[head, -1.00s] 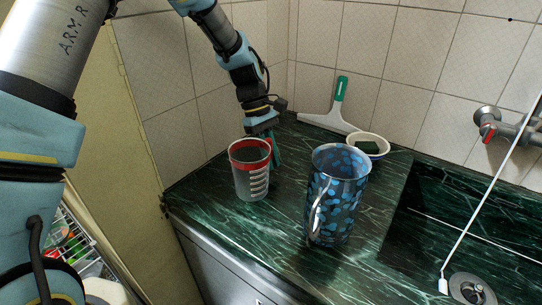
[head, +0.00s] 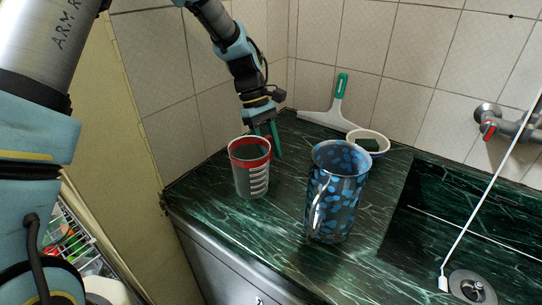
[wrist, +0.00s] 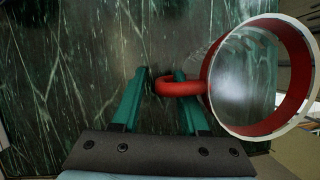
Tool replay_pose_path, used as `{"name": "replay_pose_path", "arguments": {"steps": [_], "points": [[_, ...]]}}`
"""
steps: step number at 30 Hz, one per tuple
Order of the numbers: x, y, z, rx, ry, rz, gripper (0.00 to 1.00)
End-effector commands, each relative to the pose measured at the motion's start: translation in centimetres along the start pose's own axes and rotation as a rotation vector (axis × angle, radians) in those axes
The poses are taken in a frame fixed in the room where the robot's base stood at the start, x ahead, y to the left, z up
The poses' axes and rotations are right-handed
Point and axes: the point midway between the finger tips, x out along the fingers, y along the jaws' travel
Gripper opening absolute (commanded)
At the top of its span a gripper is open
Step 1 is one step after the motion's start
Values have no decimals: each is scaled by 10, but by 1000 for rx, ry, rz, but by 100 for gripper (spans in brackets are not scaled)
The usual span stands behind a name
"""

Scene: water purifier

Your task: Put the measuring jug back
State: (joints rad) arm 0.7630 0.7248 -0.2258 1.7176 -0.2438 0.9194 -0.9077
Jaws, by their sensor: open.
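The measuring jug (head: 252,182) stands upright on the dark green marble counter, clear with a red rim and white scale marks. In the wrist view the jug (wrist: 262,75) is at the right, with its red handle (wrist: 178,87) pointing left. My gripper (head: 268,138) is just behind and right of the jug's rim. It is open, and its green fingers (wrist: 161,73) show in the wrist view. The handle's outer end lies between the fingers, and the handle crosses in front of the right finger. I cannot tell whether they touch.
A tall blue-spotted pitcher (head: 336,190) stands right of the jug. A squeegee (head: 335,108) with a green handle and a small white bowl (head: 369,142) are near the back wall. The sink (head: 450,225) and tap (head: 505,128) are at the right. The counter's front-left edge is near the jug.

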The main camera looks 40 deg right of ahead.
Motion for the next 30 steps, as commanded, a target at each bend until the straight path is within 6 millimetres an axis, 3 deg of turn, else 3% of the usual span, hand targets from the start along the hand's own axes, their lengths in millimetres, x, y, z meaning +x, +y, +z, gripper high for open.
{"name": "replay_pose_path", "arguments": {"steps": [9, 15, 21, 30], "points": [[-66, 1, -2, -1, 3, 6, 44], [-96, 1, -1, -1, 2, 3, 44], [-106, 0, -1, -1, 0, 1, 44], [-107, 0, 0, -1, 0, 1, 44]]}}
